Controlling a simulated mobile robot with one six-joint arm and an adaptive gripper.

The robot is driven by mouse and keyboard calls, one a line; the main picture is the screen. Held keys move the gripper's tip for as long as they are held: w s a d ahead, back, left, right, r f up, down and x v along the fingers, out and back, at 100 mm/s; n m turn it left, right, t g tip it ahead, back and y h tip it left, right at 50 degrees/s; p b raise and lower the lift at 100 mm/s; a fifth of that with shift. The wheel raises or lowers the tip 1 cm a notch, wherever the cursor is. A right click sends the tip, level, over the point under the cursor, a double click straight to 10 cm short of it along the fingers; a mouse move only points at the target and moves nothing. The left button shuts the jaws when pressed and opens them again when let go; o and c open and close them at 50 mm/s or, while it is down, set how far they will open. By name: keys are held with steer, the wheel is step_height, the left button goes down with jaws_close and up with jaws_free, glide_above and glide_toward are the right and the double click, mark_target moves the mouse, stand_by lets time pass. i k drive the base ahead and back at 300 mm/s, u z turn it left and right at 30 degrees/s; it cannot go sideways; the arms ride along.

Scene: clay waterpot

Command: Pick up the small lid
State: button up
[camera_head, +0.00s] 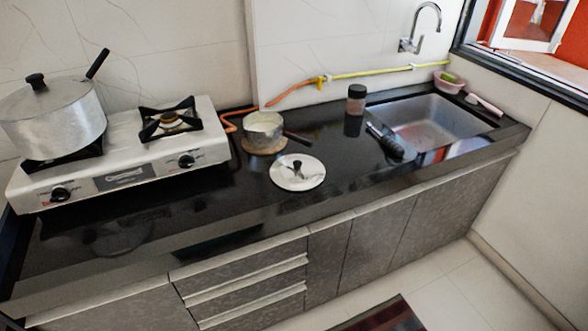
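The small lid (283,178) is a round silver disc with a dark knob on top. It lies on the black counter (220,207) near the middle of the view, with its knob up. It is in front of and slightly right of a small pot (264,127) with a dark handle. The pot stands on a round wooden board, apart from the lid. A larger lid with a black knob sits on the big pot (62,121) at the left. My gripper does not show in this view.
A two-burner stove (140,152) stands left of the small pot. A dark-topped jar (355,99) stands at the back, and a dark object (385,140) lies beside the sink (432,119). The counter in front of the stove is clear.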

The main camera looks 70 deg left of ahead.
mark_target(292, 172)
steer(key=u, duration=0.1)
steer(key=k, duration=1.15)
steer(key=u, duration=1.9)
steer(key=i, duration=0.9)
